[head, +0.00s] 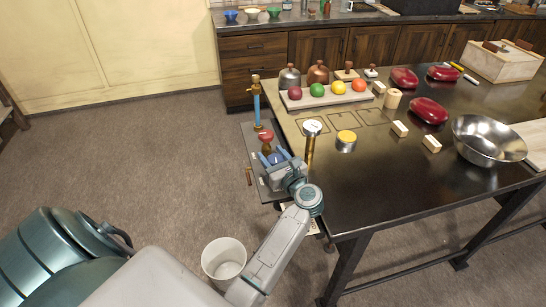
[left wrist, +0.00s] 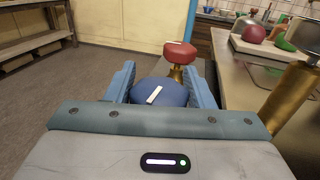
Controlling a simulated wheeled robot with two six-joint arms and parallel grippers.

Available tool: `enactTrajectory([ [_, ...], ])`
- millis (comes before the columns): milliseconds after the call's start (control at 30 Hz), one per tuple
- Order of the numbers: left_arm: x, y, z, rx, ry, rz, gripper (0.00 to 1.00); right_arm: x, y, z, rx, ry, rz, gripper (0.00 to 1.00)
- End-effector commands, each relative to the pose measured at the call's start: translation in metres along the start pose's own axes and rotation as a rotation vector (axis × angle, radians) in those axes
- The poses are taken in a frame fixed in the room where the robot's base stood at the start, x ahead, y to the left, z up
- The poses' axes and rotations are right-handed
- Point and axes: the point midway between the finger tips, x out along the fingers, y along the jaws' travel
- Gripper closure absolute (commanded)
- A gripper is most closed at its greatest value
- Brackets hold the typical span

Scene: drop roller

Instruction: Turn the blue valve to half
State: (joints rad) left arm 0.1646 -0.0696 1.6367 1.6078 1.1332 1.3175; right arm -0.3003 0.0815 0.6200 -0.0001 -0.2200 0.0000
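The blue valve (left wrist: 172,90) is a round blue knob with a white pointer mark. In the left wrist view it fills the gap between my left gripper's fingers (left wrist: 161,82), which appear to press it from both sides. The white mark slants slightly, its upper end to the right. In the head view my left gripper (head: 279,165) reaches down over the blue valve (head: 277,157), partly covering it, on a grey side panel (head: 254,149) at the table's left edge. My right gripper is not in view.
A red valve (head: 265,135) on a brass stem stands just beyond the blue one. A blue-and-brass pipe (head: 256,103) rises behind it. A brass post with a white-faced gauge (head: 312,127) stands close to the right. A white bin (head: 224,259) is on the floor.

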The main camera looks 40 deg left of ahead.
Motion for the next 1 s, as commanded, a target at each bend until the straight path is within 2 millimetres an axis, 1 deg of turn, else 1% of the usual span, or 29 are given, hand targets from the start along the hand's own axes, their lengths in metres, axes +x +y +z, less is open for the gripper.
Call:
enactTrajectory([
  [33, 0.001, 0.000, 0.001, -0.001, -0.002, 0.000, 0.41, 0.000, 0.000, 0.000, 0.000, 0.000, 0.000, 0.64],
  [67, 0.001, 0.000, 0.001, -0.001, -0.001, 0.000, 0.35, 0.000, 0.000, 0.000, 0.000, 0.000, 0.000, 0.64],
  [100, 0.000, 0.000, 0.001, -0.001, -0.001, 0.000, 0.33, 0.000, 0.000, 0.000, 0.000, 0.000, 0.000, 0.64],
  [367, 0.000, 0.000, 0.000, 0.000, 0.001, -0.002, 0.33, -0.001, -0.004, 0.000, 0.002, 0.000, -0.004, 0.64],
  [467, 0.000, 0.000, 0.001, 0.001, 0.001, -0.015, 0.33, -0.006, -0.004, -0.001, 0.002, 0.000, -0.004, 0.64],
  [667, 0.000, -0.001, 0.005, 0.004, 0.001, -0.110, 0.33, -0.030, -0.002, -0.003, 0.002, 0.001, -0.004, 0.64],
  [900, 0.000, -0.003, 0.006, 0.006, 0.000, -0.315, 0.33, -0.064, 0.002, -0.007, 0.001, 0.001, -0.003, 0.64],
  [1000, -0.001, -0.005, 0.004, 0.006, 0.000, -0.415, 0.33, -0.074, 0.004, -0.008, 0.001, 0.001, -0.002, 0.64],
])
